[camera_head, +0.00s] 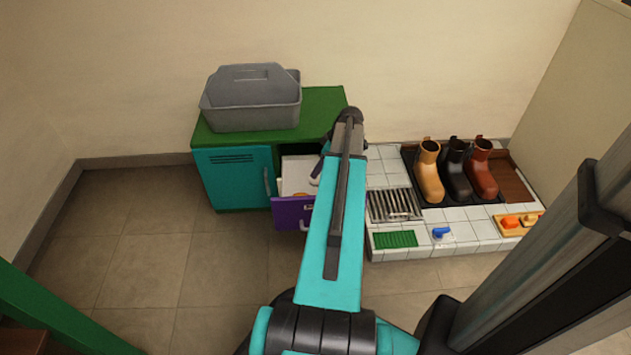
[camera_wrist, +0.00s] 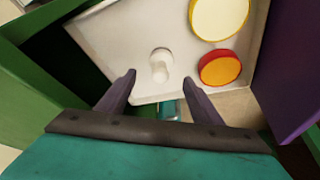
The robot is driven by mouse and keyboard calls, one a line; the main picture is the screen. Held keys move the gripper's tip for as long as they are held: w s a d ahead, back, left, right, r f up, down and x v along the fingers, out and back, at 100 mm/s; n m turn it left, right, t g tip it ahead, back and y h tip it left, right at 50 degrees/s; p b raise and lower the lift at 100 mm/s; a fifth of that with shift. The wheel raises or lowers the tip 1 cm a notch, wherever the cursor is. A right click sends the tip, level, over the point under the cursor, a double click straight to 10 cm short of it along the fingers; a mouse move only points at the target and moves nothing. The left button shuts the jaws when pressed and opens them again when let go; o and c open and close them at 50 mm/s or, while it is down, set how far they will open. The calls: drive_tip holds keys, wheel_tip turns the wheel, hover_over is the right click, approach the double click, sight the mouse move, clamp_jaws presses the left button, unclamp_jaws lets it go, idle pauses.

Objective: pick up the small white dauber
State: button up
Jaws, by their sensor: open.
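The small white dauber (camera_wrist: 160,66) stands out as a pale short cylinder on the white floor of the open drawer (camera_wrist: 110,45) in the wrist view. My gripper (camera_wrist: 159,77) is open, its two dark fingers apart on the left and right of the dauber, with tips pointing toward it. I cannot tell how far above it they are. In the head view the drawer shows its purple front (camera_head: 293,212); my arm hides part of it, and I cannot make out the dauber there.
The cabinet (camera_head: 235,180) has a green top bearing a grey caddy (camera_head: 252,115). Boots (camera_head: 457,170) stand on a tiled platform (camera_head: 465,235) at right.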

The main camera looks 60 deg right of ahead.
drive_tip(key=shift+w+f, duration=0.2)
drive_tip(key=shift+f, duration=0.3)
drive_tip(key=shift+b+x, duration=1.45)
drive_tip(key=shift+x, duration=1.15)
drive_tip(key=shift+s, duration=0.1)
drive_tip(key=shift+c, duration=0.3)
drive_tip(key=c, duration=1.1)
